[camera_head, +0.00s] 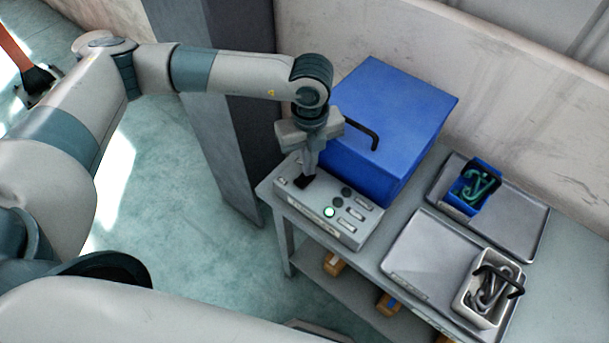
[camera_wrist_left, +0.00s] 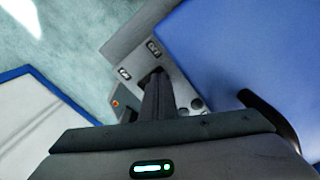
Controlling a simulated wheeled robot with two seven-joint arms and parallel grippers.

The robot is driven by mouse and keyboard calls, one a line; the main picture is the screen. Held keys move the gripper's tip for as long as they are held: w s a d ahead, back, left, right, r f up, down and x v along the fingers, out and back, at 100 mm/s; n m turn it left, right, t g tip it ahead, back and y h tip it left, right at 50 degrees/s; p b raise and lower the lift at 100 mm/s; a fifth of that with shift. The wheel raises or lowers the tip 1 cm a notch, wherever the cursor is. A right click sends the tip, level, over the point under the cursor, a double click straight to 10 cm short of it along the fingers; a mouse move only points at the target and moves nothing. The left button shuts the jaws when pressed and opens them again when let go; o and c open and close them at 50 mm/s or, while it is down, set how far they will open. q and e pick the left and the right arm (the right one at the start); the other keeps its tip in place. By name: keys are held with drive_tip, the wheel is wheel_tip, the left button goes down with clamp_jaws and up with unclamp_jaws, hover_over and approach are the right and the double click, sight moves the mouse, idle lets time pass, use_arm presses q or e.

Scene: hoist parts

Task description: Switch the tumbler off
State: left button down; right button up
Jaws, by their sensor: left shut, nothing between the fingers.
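The grey control box (camera_head: 349,231) sits on the left end of the table, with a lit green button (camera_head: 329,212), dark round knobs and small labelled plates on its top. My left gripper (camera_head: 304,182) points down with its shut fingers at the box's left part, holding nothing. In the left wrist view the shut fingers (camera_wrist_left: 155,90) reach the box top (camera_wrist_left: 176,72), near a small orange-red light (camera_wrist_left: 116,103). The fingers cover part of the panel. I cannot make out the tumbler or its position, nor whether the fingertips touch the panel. My right gripper is out of view.
A blue case (camera_head: 398,105) with a black handle stands right behind the box, close to my left gripper. To the right, a tray (camera_head: 516,222) carries a blue bin (camera_head: 462,203), and another tray (camera_head: 420,255) carries a white bin (camera_head: 476,312), both bins holding hooks.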

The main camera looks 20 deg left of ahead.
use_arm(q)
wheel_tip(320, 180, up, 6)
drive_tip(key=p, duration=0.2)
drive_tip(key=shift+r, duration=0.25)
idle(0.4)
idle(0.5)
